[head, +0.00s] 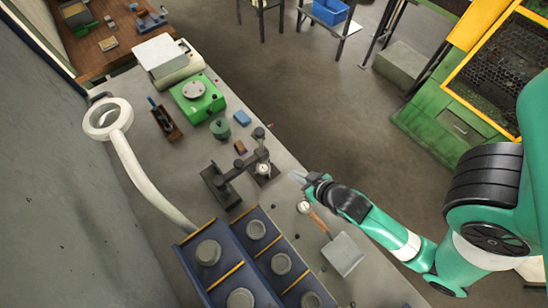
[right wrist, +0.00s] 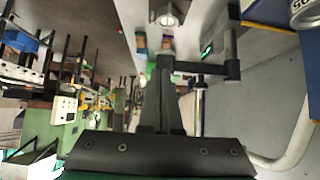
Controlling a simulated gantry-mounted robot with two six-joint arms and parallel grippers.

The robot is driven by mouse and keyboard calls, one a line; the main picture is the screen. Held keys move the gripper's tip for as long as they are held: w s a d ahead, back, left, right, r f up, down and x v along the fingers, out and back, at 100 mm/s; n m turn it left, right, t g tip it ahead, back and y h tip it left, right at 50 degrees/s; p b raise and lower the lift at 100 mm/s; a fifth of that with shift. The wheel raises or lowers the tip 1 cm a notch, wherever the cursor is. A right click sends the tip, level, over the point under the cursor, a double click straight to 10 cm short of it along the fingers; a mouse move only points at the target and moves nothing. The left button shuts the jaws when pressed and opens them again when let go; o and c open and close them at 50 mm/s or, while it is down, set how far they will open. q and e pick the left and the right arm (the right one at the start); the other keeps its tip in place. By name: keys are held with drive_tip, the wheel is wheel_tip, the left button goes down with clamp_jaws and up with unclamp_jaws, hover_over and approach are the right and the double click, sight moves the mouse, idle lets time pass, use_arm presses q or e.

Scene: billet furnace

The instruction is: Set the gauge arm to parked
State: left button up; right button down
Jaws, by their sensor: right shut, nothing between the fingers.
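The gauge stand (head: 221,186) stands on the grey bench, a dark base with a post and a horizontal gauge arm (head: 240,170) reaching toward the right. A round white-faced dial (head: 263,168) sits at the arm's right end. My right gripper (head: 298,178) is shut and empty, over the bench's right edge, to the right of the dial and apart from it in the head view. In the right wrist view its fingers (right wrist: 162,75) point up the picture, and the dark gauge arm (right wrist: 205,68) shows beside their tips. Whether they touch cannot be told there. My left gripper is not in view.
A blue tray (head: 222,275) with round grey pieces fills the bench's near end. A scraper-like tool (head: 342,252) lies to its right. A green machine (head: 198,97), a green pot (head: 220,128) and a blue block (head: 242,117) stand farther back. A white ring lamp (head: 108,120) arches at left.

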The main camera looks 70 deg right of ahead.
drive_tip(key=shift+s+d+f, duration=0.1)
drive_tip(key=shift+s+d, duration=0.05)
drive_tip(key=shift+s, duration=0.05)
drive_tip(key=shift+f, duration=0.1)
drive_tip(key=w+d+r+x, duration=0.1)
drive_tip(key=r+x, duration=0.1)
drive_tip(key=x, duration=1.1)
drive_tip(key=shift+w, duration=0.25)
drive_tip(key=shift+r, duration=0.15)
